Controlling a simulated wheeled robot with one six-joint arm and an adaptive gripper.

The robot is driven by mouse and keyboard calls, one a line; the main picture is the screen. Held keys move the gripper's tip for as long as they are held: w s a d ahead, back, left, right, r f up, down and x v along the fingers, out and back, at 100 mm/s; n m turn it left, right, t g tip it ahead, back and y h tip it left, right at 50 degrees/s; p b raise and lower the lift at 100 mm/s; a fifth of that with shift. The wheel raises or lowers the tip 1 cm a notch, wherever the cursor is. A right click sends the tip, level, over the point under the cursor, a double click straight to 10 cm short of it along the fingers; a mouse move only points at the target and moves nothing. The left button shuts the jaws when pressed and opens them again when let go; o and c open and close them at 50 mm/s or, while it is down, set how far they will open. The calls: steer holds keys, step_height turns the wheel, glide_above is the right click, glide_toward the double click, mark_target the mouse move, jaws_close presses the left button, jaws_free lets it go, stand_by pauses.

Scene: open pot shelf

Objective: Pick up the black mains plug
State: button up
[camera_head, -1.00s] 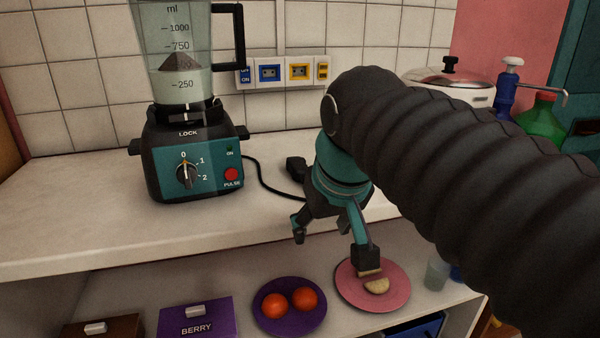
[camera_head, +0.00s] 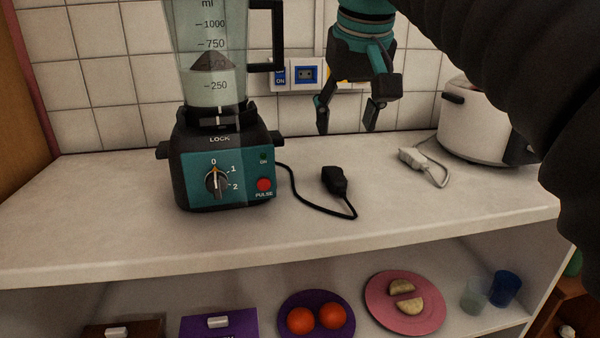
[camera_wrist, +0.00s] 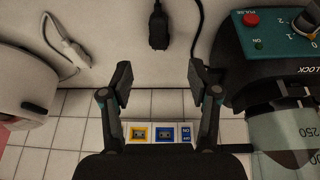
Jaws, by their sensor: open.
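The black mains plug (camera_head: 335,180) lies on the worktop to the right of the blender, its black cord running to the blender base. It also shows in the wrist view (camera_wrist: 158,30), at the top, between and beyond the fingertips. My gripper (camera_head: 348,128) is open and empty. In the head view it hangs above the worktop, above the plug and in front of the tiled wall. The fingers do not touch the plug. In the wrist view the gripper (camera_wrist: 158,80) has its two fingers wide apart.
The blender (camera_head: 222,155) stands left of the plug. A white plug (camera_head: 410,157) with a pale cord lies to the right, near a white cooker (camera_head: 475,125). Wall sockets (camera_head: 307,75) are behind. The worktop around the black plug is clear. A lower shelf holds plates and boxes.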

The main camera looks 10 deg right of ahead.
glide_above(337, 177)
steer(key=s, duration=0.2)
steer(key=f, duration=0.4)
steer(key=f+b, duration=0.1)
steer(key=f, duration=0.2)
steer(key=shift+a, duration=0.4)
steer(key=shift+d+x, duration=0.15)
steer(key=shift+x, duration=1.2)
steer(key=shift+d+x, duration=0.15)
steer(key=shift+x, duration=1.2)
steer(key=shift+s, duration=0.15)
jaws_close()
